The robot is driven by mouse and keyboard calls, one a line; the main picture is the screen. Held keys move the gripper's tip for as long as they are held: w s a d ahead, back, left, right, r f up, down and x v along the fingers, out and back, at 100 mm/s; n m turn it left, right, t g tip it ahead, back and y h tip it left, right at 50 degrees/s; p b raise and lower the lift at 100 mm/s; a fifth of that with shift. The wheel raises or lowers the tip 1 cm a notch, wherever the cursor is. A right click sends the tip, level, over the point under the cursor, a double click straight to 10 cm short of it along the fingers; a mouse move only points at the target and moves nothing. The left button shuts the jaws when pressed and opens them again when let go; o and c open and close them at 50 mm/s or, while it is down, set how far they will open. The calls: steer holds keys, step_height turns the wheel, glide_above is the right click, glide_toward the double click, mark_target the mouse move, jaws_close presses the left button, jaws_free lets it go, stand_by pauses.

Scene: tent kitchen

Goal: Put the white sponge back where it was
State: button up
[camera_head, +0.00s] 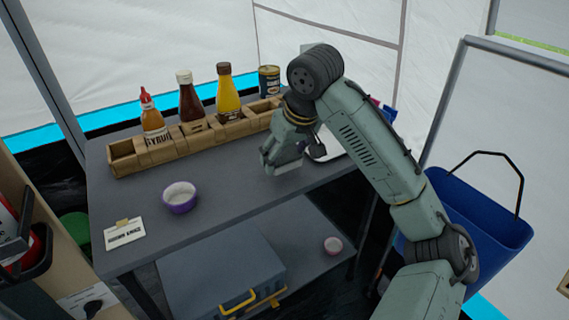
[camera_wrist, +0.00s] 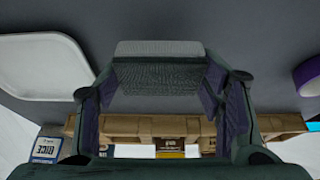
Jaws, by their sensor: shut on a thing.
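My gripper (camera_head: 281,158) is low over the right part of the grey table (camera_head: 240,192), in front of the wooden rack. In the wrist view my gripper (camera_wrist: 160,78) has its fingers on either side of the white sponge (camera_wrist: 160,47), which has a pale face and a darker, textured side. It is shut on the sponge. In the head view only a pale strip of the sponge (camera_head: 289,170) shows under the fingers. I cannot tell whether the sponge touches the table.
A wooden rack (camera_head: 125,161) with bottles lines the back; a can (camera_head: 269,80) stands at its right end. A white tray (camera_head: 335,152) lies right of my gripper. A purple bowl (camera_head: 180,197) and a card (camera_head: 124,234) are left. A blue bin (camera_head: 470,222) is beyond the right edge.

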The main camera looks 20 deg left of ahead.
mark_target(287, 160)
steer(key=shift+f, duration=1.45)
steer(key=shift+f, duration=0.15)
steer(key=o, duration=1)
